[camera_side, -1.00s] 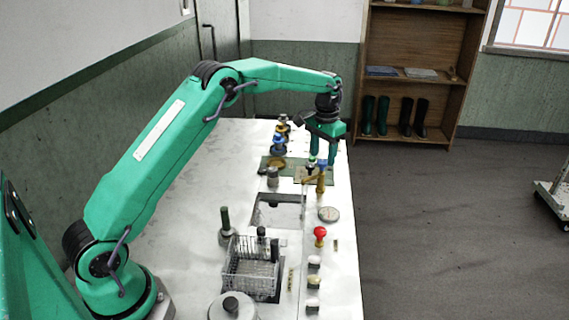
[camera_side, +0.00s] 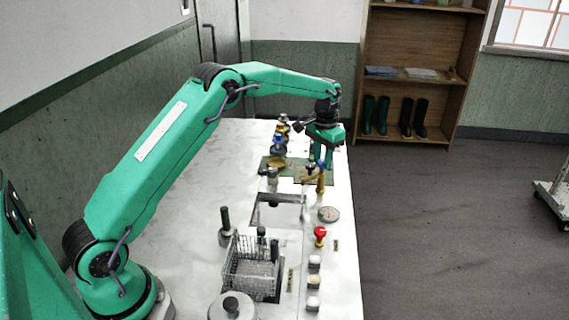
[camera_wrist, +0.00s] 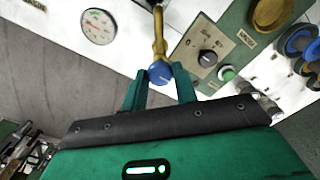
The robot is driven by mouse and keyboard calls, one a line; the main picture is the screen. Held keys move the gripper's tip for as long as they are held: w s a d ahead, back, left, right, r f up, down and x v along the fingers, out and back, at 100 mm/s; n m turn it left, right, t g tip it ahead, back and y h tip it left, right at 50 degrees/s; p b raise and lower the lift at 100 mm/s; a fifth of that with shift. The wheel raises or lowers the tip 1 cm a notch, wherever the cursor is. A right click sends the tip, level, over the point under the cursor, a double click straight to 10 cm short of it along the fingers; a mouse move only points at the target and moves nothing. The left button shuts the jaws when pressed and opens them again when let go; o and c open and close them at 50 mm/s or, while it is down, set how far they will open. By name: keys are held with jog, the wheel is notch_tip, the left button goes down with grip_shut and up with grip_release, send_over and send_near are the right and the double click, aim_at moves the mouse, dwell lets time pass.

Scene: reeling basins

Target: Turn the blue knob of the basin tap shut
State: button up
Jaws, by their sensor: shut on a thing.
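The basin tap (camera_side: 320,185) is a brass pipe standing at the right side of the white bench. Its blue knob (camera_wrist: 160,72) sits between my two fingertips in the wrist view, at the near end of the brass pipe. My gripper (camera_wrist: 160,90) is shut on the blue knob, with a green finger on either side of it. In the side view my gripper (camera_side: 321,160) points down over the tap, and its fingers partly hide the knob.
A round dial (camera_side: 329,214) lies near the tap. A red knob (camera_side: 320,232) and a wire basket (camera_side: 250,265) are nearer on the bench. A grey panel with a black knob (camera_wrist: 207,58) and a green button (camera_wrist: 227,73) are beside the tap.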

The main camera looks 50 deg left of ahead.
jog(key=shift+m, duration=0.3)
jog(key=m, duration=0.3)
jog(key=shift+m, duration=0.4)
jog(key=m, duration=0.4)
jog(key=shift+r+m, duration=0.1)
jog(key=shift+m, duration=0.2)
jog(key=m, duration=0.4)
jog(key=shift+m, duration=2.5)
jog(key=shift+d, duration=0.1)
jog(key=o, duration=1)
jog(key=shift+c, duration=0.2)
